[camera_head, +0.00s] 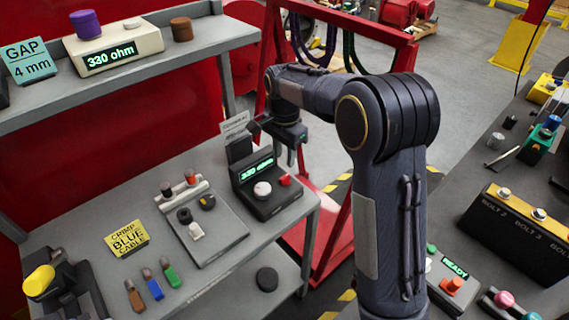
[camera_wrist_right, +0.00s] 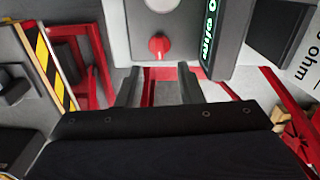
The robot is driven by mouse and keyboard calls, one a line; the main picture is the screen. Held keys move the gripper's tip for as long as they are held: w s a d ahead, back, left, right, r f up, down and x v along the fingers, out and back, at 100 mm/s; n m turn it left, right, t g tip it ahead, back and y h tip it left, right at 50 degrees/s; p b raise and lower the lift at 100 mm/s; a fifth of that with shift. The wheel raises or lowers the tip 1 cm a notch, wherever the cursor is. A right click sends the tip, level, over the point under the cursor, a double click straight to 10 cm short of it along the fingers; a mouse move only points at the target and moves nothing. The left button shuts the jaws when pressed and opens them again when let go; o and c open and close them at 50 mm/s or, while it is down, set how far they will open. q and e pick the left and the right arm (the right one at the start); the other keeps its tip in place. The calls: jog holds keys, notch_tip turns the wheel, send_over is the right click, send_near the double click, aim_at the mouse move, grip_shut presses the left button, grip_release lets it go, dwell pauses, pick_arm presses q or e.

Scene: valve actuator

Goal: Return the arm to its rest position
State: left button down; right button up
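My right arm (camera_head: 390,200) rises from the lower right of the head view and bends over toward the workbench. Its gripper (camera_head: 290,154) hangs above the back right edge of the dark meter box (camera_head: 270,205). In the right wrist view the two fingers (camera_wrist_right: 159,84) are apart with nothing between them. The box's red knob (camera_wrist_right: 158,45) lies beyond the fingertips, apart from them; it also shows in the head view (camera_head: 285,180). The box has a white round knob (camera_head: 262,190) and a lit green display. My left gripper is not in view.
Left of the box is a grey panel (camera_head: 225,240) with small parts, and a yellow card (camera_head: 126,238). A shelf (camera_head: 120,80) crosses above. A red frame (camera_head: 335,220) stands behind my arm. A second bench with bolts and a READY box (camera_head: 452,285) is at right.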

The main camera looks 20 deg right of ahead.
jog(key=shift+r, duration=0.35)
jog(key=shift+s+d, duration=0.1)
jog(key=s+d+r+n+t+y, duration=0.1)
jog(key=s+r+n+y, duration=0.15)
jog(key=s, duration=0.55)
jog(key=s+d+r+n+t+y, duration=0.1)
jog(key=s+r+n+t, duration=0.2)
jog(key=s, duration=0.6)
jog(key=s+a+f+n+t, duration=0.1)
jog(key=s+n, duration=0.5)
jog(key=s, duration=0.7)
jog(key=shift+a+f+t, duration=0.3)
jog(key=shift+a+f, duration=0.5)
jog(key=shift+a, duration=0.35)
